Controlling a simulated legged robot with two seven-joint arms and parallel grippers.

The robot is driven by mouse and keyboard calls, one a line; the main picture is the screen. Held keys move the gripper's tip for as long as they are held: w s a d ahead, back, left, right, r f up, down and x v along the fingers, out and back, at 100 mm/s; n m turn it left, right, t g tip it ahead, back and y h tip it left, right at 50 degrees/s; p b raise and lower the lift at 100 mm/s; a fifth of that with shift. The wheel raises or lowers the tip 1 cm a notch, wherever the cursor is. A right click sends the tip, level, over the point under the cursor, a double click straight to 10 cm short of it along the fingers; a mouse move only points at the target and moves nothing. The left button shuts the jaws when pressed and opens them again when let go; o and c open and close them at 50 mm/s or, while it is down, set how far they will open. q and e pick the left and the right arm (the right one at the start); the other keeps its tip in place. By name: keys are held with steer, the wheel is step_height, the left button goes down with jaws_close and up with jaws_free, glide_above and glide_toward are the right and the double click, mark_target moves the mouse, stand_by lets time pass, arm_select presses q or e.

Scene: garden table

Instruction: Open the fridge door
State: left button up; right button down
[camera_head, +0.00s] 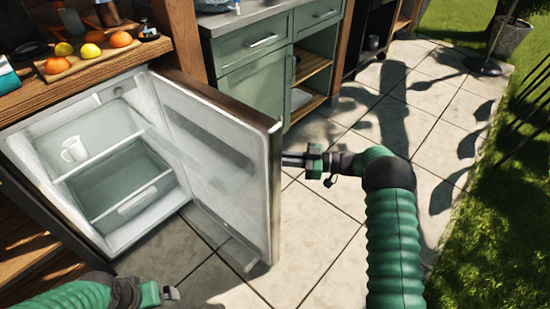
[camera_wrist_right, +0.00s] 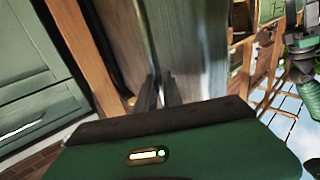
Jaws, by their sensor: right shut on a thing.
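The fridge door (camera_head: 235,150) stands wide open, swung out to the right of the fridge (camera_head: 55,190). The exact grip on the handle is hidden. My left gripper (camera_head: 170,294) is low at the left, in front of the fridge, away from the door.
A wooden counter (camera_head: 100,72) above the fridge holds a board (camera_head: 90,62) with oranges and lemons. A green cabinet (camera_head: 255,95) with drawers stands behind the door. Paved floor (camera_head: 320,235) is clear in front and to the right, with grass (camera_head: 510,220) beyond.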

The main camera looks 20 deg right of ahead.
steer(key=shift+a+r, duration=0.1)
steer(key=shift+a, duration=0.05)
steer(key=c, duration=1.5)
jaws_free()
steer(key=shift+w, duration=0.1)
steer(key=p+v, duration=0.3)
steer(key=v, duration=1.4)
steer(key=shift+p, duration=0.4)
